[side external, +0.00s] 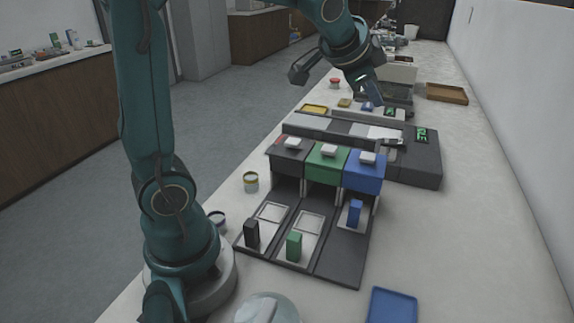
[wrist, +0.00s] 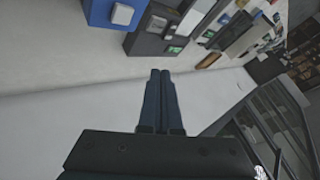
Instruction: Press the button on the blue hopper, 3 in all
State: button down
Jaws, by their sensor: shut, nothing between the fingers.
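The blue hopper (side external: 362,179) is the right one of three in a row, with a white button (side external: 367,157) on top. The black hopper (side external: 289,163) and green hopper (side external: 326,171) stand to its left. A blue block (side external: 355,213) stands in the bay below the blue hopper. My gripper (side external: 372,97) is shut and empty, raised above and behind the hoppers. In the wrist view its fingers (wrist: 160,75) are together, and the blue hopper (wrist: 99,10) with its button (wrist: 123,14) is at the top left, apart from them.
A dark machine (side external: 418,164) with a green display stands right behind the hoppers. A green block (side external: 294,245) and a black block (side external: 252,233) stand in the other bays. A blue tray (side external: 391,305) lies at the front. The counter to the right is clear.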

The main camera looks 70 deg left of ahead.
aim_at(363, 157)
jog(key=shift+f, duration=4.45)
jog(key=shift+f, duration=0.4)
jog(key=shift+f, duration=0.5)
jog(key=shift+r, duration=0.95)
jog(key=shift+r, duration=0.1)
